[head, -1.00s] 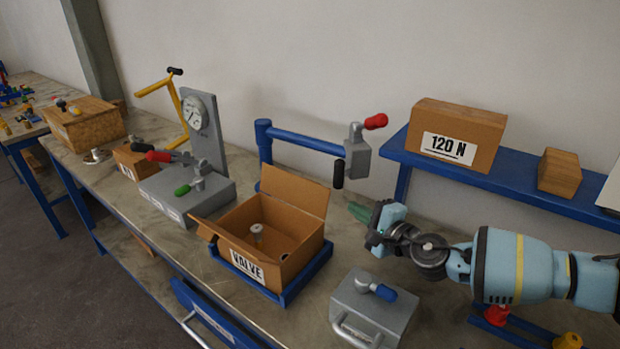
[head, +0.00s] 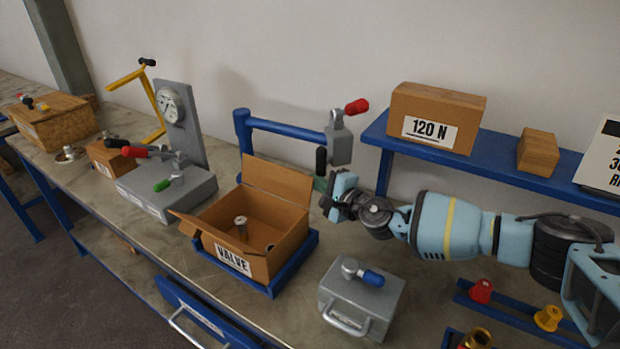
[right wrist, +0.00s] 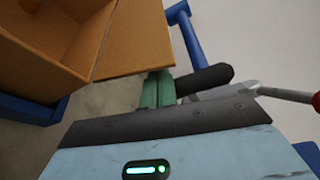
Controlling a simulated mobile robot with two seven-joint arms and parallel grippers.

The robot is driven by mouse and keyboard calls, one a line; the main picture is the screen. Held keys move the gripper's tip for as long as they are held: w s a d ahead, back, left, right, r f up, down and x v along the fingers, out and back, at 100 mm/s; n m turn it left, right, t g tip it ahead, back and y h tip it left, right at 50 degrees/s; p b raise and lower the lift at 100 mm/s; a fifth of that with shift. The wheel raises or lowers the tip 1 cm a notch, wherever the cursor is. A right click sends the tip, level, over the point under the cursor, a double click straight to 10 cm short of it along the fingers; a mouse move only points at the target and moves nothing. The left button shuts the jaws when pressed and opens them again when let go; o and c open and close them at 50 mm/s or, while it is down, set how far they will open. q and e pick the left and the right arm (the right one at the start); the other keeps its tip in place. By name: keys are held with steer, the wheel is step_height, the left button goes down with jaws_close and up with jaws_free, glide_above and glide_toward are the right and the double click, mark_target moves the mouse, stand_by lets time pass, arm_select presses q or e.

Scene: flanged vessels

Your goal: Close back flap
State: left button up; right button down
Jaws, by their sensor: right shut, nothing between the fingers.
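The cardboard box labelled VALVE (head: 232,259) sits in a blue tray (head: 284,282) on the bench. Its back flap (head: 277,181) stands up, leaning slightly backward; a left flap (head: 187,223) sticks outward. A metal valve part (head: 241,226) stands inside. My right gripper (head: 323,186) is at the back right corner of the box, by the flap's right edge. In the right wrist view its green fingers (right wrist: 158,88) are closed together and empty, close to the edge of the back flap (right wrist: 135,40); whether they touch it I cannot tell. My left gripper is out of view.
A blue post with a clamp (head: 339,145) rises behind the box. A grey gauge fixture (head: 165,190) stands to the left, a grey block with a blue-handled knob (head: 360,305) to the front right. A blue shelf with a 120 N box (head: 434,117) is at the back right.

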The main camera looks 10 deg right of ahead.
steer(key=shift+x, duration=1.4)
